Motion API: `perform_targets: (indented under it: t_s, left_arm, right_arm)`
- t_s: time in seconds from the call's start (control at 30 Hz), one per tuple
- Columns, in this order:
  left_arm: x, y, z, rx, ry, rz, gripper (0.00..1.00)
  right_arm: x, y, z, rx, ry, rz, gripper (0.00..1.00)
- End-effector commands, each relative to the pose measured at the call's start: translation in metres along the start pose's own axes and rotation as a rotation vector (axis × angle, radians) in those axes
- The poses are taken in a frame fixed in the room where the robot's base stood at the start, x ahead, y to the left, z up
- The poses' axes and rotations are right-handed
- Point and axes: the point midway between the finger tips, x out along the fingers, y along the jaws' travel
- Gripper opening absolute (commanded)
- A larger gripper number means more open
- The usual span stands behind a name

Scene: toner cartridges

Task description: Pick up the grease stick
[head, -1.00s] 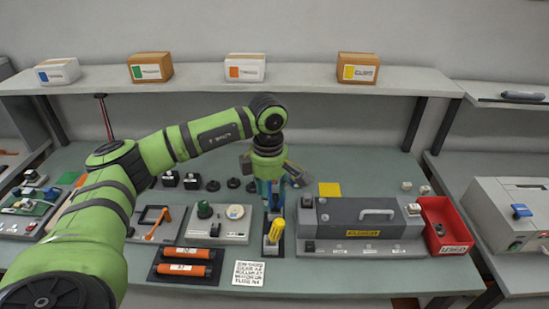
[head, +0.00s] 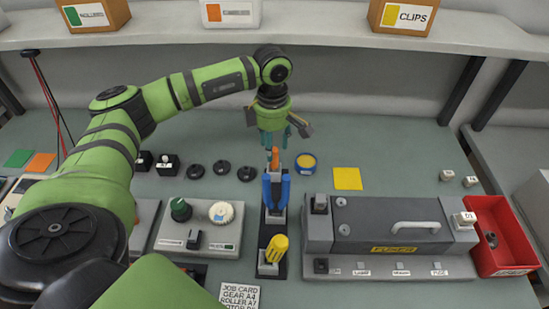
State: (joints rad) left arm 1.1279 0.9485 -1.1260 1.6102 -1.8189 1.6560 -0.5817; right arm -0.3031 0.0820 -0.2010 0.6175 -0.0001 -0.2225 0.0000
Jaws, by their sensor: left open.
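A slim orange-topped stick (head: 274,160) stands at the far end of the dark tool rack; it looks like the grease stick, though no label shows. Blue-handled pliers (head: 276,192) stand just in front of it and hide its lower part. A yellow-handled tool (head: 273,248) stands at the rack's near end. My left gripper (head: 285,137) is open and points down, right by the orange top and slightly beyond it in the picture. I cannot tell whether they touch. My right gripper is not in view.
A blue-rimmed round tin (head: 306,162) lies just right of the gripper. The grey fuser unit (head: 385,222) and a red bin (head: 500,240) stand to the right. A grey tray with a green knob (head: 180,209) is left of the rack. Black round parts (head: 221,168) lie behind it.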

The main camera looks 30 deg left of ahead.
Motion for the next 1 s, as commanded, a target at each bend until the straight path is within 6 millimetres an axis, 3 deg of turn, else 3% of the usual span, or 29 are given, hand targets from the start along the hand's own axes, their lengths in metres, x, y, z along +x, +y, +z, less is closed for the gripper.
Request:
perform_targets:
  t_s: [0.13, 0.4, 0.67, 0.73, 0.8, 1.0]
  left_arm:
    - [0.014, -0.002, 0.003, 0.001, 0.003, -0.005, 0.50]
    - [0.050, -0.001, 0.005, 0.000, 0.001, -0.002, 0.50]
    - [0.054, 0.000, 0.005, 0.001, 0.000, 0.001, 0.50]
    - [0.054, 0.000, 0.005, 0.001, 0.000, 0.001, 0.22]
    - [0.054, 0.000, 0.005, 0.001, 0.000, 0.001, 0.02]
    - [0.054, 0.000, 0.005, 0.001, 0.000, 0.000, 0.01]
  right_arm:
    - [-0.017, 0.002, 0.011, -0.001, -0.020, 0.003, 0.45]
    - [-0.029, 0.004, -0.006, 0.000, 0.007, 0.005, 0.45]
    - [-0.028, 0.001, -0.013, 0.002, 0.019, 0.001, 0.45]
    - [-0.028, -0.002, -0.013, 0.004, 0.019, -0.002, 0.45]
    - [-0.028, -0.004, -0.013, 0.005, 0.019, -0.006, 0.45]
    - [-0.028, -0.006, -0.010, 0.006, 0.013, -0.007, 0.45]
